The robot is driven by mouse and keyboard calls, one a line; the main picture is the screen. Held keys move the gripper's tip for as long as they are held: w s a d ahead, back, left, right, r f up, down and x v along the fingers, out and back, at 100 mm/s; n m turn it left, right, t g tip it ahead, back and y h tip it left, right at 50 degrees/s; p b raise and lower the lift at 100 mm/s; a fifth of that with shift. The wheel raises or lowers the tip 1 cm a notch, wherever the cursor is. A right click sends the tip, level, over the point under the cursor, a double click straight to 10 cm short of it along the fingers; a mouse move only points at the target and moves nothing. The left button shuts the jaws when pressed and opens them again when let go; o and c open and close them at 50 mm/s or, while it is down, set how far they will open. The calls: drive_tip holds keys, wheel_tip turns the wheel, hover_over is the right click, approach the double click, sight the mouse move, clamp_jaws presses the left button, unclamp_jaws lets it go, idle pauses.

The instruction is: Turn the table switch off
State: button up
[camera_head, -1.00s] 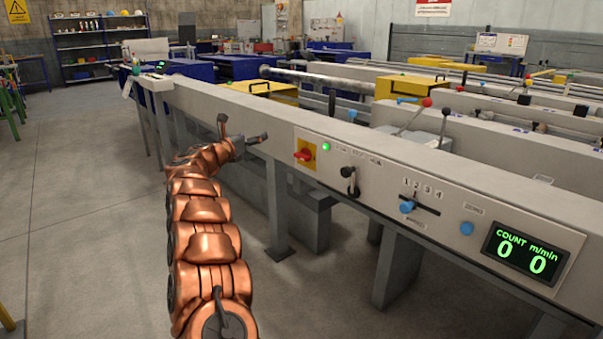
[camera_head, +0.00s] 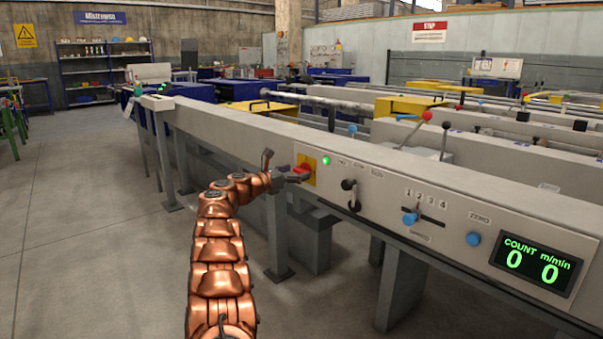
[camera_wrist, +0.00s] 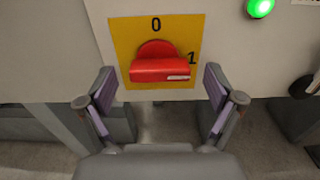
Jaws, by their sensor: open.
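The table switch is a red rotary knob (camera_wrist: 158,64) on a yellow plate (camera_wrist: 125,32) marked 0 at the top and 1 at the right. In the wrist view the knob's handle lies horizontally, with a white mark at its right end, toward the 1. My gripper (camera_wrist: 160,105) is open, with one finger on each side below the knob, apart from it. In the head view the gripper (camera_head: 283,168) is just left of the red knob (camera_head: 303,170) and partly covers the plate. A green lamp (camera_head: 326,160) beside the switch is lit.
Right of the switch on the panel are a black lever (camera_head: 349,189), a blue slider knob (camera_head: 410,218), a blue button (camera_head: 473,239) and a display (camera_head: 533,266) reading COUNT 0 and m/min 0. The floor left of my arm is clear.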

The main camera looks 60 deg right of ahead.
drive_tip(key=shift+x, duration=1.2)
drive_tip(key=shift+c, duration=0.3)
drive_tip(key=c, duration=1.1)
